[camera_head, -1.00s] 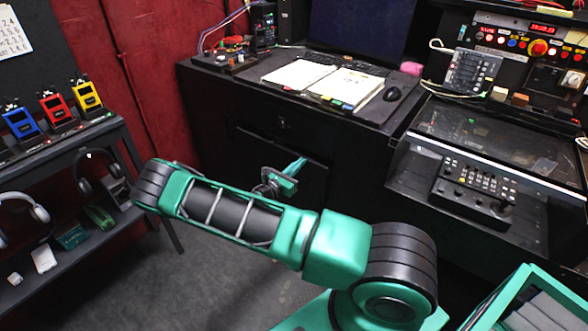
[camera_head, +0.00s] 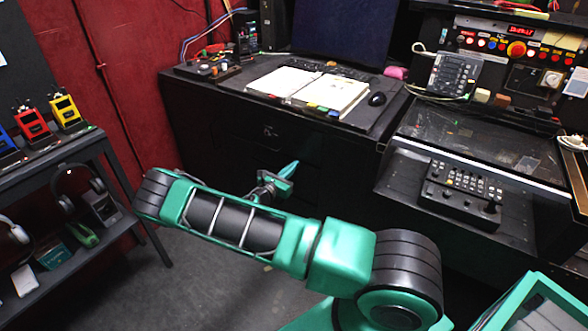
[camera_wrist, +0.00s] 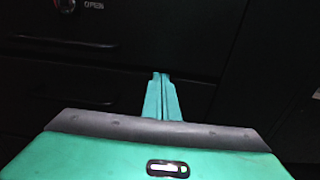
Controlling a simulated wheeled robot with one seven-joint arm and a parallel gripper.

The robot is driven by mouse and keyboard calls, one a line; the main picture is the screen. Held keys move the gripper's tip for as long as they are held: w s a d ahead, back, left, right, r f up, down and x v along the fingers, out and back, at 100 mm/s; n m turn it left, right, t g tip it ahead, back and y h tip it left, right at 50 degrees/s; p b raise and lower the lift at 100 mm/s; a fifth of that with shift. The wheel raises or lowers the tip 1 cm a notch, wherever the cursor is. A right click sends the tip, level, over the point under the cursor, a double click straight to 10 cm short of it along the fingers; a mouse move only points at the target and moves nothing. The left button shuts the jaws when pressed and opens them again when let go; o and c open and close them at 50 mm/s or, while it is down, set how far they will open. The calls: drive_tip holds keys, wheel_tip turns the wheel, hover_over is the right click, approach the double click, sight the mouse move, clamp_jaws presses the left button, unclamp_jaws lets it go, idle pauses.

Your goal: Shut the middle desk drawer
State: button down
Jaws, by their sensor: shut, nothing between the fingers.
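The black desk (camera_head: 215,115) stands ahead with dark drawer fronts. The middle drawer (camera_head: 262,157) is in its front, partly hidden behind my arm; its front looks about flush with the desk, but the dark picture makes a small gap hard to rule out. My gripper (camera_head: 293,166) is shut and empty, its teal fingers pointing at the drawer fronts. In the wrist view the shut fingertips (camera_wrist: 160,76) lie over a dark drawer front near a horizontal seam. Whether they touch it I cannot tell.
An open binder (camera_head: 315,90), a mouse (camera_head: 377,99) and a monitor stand on the desk. A console with a keypad (camera_head: 462,185) is at right. A shelf (camera_head: 60,155) with radios and headphones stands at left. Grey floor is clear between.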

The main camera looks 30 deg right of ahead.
drive_tip(key=shift+w+d+r, duration=0.2)
drive_tip(key=shift+d, duration=0.2)
drive_tip(key=v, duration=1.5)
drive_tip(key=s+d+r+m+g+y, duration=0.9)
drive_tip(key=s+r+m, duration=0.4)
drive_tip(key=m, duration=0.4)
drive_tip(key=s+a+r+m+y, duration=0.2)
drive_tip(key=s+r+m, duration=0.4)
drive_tip(key=s, duration=0.6)
drive_tip(key=s+a+r+m+t+y, duration=0.1)
drive_tip(key=s+r+m+y, duration=0.4)
drive_tip(key=s, duration=0.8)
wheel_tip(320, 180, up, 4)
drive_tip(key=shift+a+f+m+t+y, duration=0.2)
drive_tip(key=shift+a+m+t+y, duration=0.1)
drive_tip(key=shift+a+m, duration=0.35)
